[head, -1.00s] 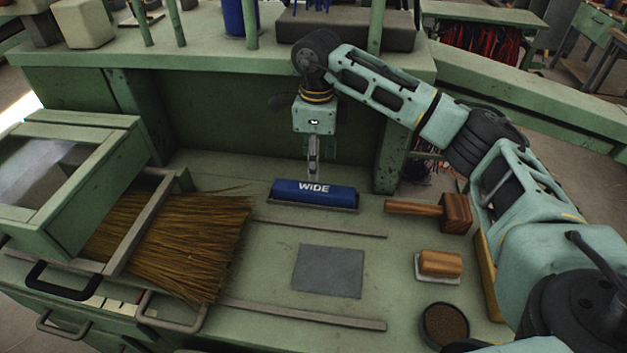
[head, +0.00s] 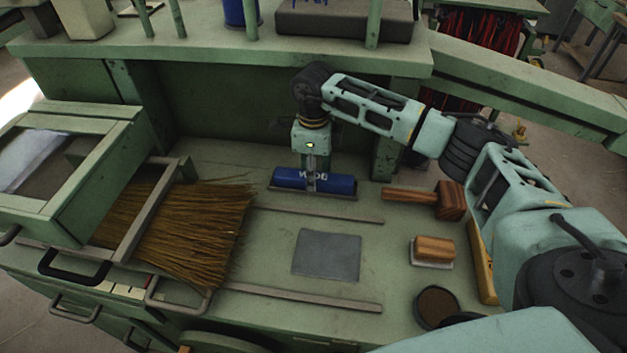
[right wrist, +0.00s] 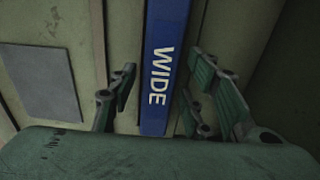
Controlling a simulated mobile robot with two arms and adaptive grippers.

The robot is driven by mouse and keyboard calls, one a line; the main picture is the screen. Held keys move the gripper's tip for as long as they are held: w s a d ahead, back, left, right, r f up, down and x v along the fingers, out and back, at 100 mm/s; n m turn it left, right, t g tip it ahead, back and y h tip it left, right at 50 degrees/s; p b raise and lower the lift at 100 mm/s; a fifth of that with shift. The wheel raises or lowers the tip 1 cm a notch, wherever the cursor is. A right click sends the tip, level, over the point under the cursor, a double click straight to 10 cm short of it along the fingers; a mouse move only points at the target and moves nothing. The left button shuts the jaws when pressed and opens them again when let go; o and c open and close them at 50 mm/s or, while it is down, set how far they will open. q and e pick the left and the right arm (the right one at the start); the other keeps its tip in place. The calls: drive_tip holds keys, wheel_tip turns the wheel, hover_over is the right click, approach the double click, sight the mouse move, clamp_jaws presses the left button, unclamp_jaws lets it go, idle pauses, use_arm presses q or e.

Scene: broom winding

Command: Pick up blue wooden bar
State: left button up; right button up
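The blue wooden bar (head: 288,178), lettered "WIDE", lies in a shallow grey holder (head: 345,195) at the back of the green workbench. My right gripper (head: 311,186) points down over the middle of the bar and covers part of the lettering. In the right wrist view the bar (right wrist: 163,65) runs between the two open fingers (right wrist: 157,100), with a gap on each side. My left gripper is not in view.
A straw broom head (head: 180,230) lies to the left in a clamp frame. A grey plate (head: 326,255) lies mid-bench between two thin rails. A wooden mallet (head: 450,200), a wooden block brush (head: 434,249) and a round dark dish (head: 437,306) are on the right.

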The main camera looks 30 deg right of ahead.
clamp_jaws()
drive_tip(key=shift+r, duration=0.1)
idle(0.3)
